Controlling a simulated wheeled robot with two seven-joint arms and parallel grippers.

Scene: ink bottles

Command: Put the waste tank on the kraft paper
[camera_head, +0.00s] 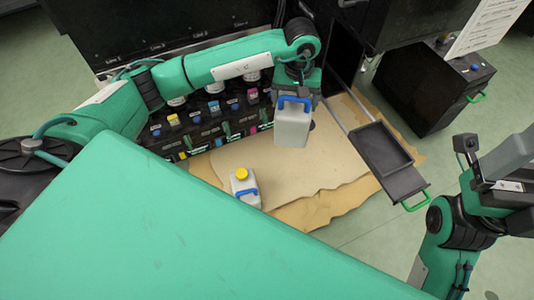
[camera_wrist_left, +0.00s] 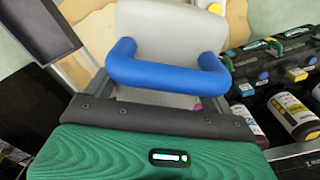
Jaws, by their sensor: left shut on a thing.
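A white waste tank (camera_head: 292,127) with a blue handle hangs from my left gripper (camera_head: 295,98), which is shut on the handle. In the left wrist view the blue handle (camera_wrist_left: 165,70) and the pale tank body (camera_wrist_left: 170,25) fill the upper middle; the fingertips are hidden. The tank is over the kraft paper (camera_head: 310,208), apparently above it. A second white tank (camera_head: 243,187) with a yellow cap and blue handle stands on the near left part of the paper. My right gripper (camera_head: 485,175) is at the right edge, away from the tanks; its jaws are unclear.
A black ink unit (camera_head: 210,125) with several bottles and coloured caps stands left of the paper. A black pulled-out drawer or tray (camera_head: 385,160) with a green handle reaches over the paper's right side. A black box (camera_head: 430,90) stands farther right. Bare paper lies between the tanks.

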